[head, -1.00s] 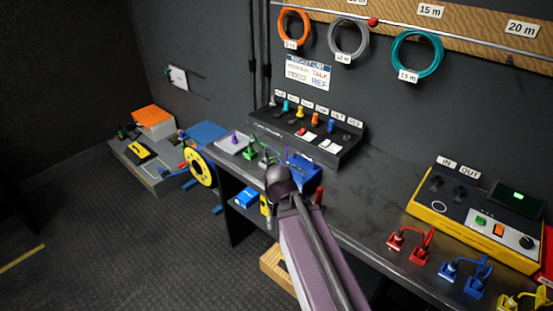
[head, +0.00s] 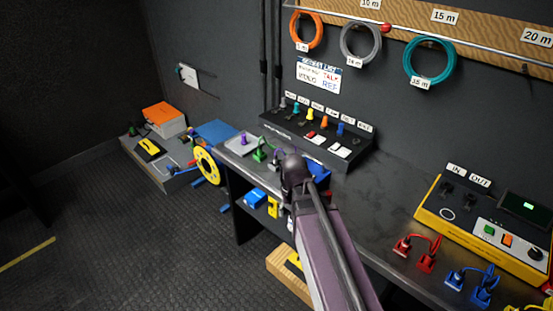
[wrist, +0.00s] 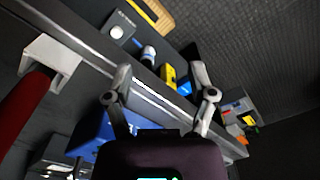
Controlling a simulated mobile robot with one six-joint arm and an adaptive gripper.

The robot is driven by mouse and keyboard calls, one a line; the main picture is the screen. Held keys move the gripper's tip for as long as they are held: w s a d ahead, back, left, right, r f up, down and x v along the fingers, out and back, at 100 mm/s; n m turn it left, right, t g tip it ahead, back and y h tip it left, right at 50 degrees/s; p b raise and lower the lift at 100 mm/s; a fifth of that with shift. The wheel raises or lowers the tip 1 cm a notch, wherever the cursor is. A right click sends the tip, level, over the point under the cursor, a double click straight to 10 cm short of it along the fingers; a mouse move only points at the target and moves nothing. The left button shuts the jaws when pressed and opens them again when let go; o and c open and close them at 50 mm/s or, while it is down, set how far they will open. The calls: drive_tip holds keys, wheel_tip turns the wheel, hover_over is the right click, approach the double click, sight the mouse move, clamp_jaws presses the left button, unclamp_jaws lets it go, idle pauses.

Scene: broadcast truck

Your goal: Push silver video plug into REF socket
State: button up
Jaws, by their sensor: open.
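My gripper (wrist: 160,73) is open in the wrist view, with nothing between its fingers, above the bench edge. In the head view my own arm hides it. The black sloped socket panel (head: 352,152) stands at the back of the bench with a row of coloured plugs or sockets and small white labels. A silver-grey piece (head: 283,102) is at the row's left end. The labels are too small to read surely, so I cannot tell which socket is REF. A small grey plug-like thing (head: 276,157) is on the bench beside my arm, partly hidden; I cannot tell if it is the silver video plug.
A blue bin (head: 318,170) is behind my arm; it also shows in the wrist view (wrist: 88,140). Green (head: 259,153) and purple (head: 242,138) plugs stand left. A yellow-edged console (head: 425,216) and red plugs (head: 425,260) are right. The bench (head: 385,190) between is clear.

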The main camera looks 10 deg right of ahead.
sight(275, 159)
drive_tip(key=w+r+m+p, duration=0.2)
drive_tip(key=w+r+p, duration=0.4)
drive_tip(key=w, duration=0.6)
drive_tip(key=w+r+m+p, duration=0.3)
drive_tip(key=w+r+p, duration=0.4)
drive_tip(key=w, duration=0.6)
drive_tip(key=shift+w+d+r+m, duration=0.2)
drive_tip(key=shift+r+m, duration=0.1)
drive_tip(key=shift+r, duration=0.4)
wheel_tip(275, 159, down, 9)
drive_tip(key=b, duration=0.8)
drive_tip(key=shift+r, duration=0.2)
drive_tip(key=shift+f, duration=0.1)
drive_tip(key=shift+w+a+f+b, duration=0.1)
drive_tip(key=shift+a+f+b, duration=0.05)
drive_tip(key=shift+f+b, duration=1.15)
drive_tip(key=shift+a+f+b, duration=0.1)
drive_tip(key=shift+f+b, duration=1.1)
drive_tip(key=shift+b, duration=0.2)
clamp_jaws()
